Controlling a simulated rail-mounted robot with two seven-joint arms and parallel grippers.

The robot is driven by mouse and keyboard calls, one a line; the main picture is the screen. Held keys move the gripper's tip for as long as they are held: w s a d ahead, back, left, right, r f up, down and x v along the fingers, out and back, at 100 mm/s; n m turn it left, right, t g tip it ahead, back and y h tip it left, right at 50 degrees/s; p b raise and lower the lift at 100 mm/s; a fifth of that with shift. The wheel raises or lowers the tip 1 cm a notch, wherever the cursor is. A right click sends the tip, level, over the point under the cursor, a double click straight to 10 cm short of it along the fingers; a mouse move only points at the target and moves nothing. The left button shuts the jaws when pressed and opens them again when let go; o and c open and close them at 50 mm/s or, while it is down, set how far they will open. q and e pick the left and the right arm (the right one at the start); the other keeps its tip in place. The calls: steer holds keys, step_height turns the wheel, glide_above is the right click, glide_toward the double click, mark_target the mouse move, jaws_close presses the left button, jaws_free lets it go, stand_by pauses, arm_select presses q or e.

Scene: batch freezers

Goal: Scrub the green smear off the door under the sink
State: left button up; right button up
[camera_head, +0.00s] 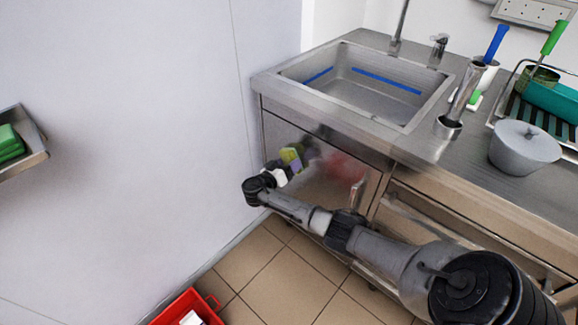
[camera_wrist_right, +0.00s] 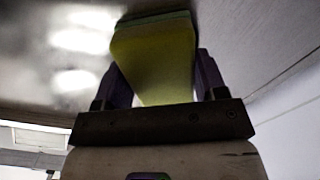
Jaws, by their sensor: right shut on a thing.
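The door under the sink (camera_head: 325,185) is a brushed metal panel with a vertical handle at its right. My right gripper (camera_head: 282,170) is at the left part of this door. It is shut on a yellow-green sponge (camera_head: 291,154). In the right wrist view the sponge (camera_wrist_right: 155,65) sits between the two fingers, its far green edge up against the metal door (camera_wrist_right: 70,50) or very close to it. I cannot make out the green smear; it may be hidden behind the sponge and gripper. My left gripper is not in view.
The sink (camera_head: 345,85) is above the door. A plain wall panel (camera_head: 150,130) stands close at the left of my right gripper. A red crate (camera_head: 185,308) is on the floor. A lidded pot (camera_head: 522,150) stands on the counter, and green sponges (camera_head: 10,142) lie on a left shelf.

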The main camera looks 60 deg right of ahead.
steer(key=shift+a, duration=0.15)
steer(key=shift+p+v, duration=0.4)
steer(key=shift+v, duration=2.4)
steer(key=shift+a, duration=0.1)
steer(key=shift+v, duration=1.45)
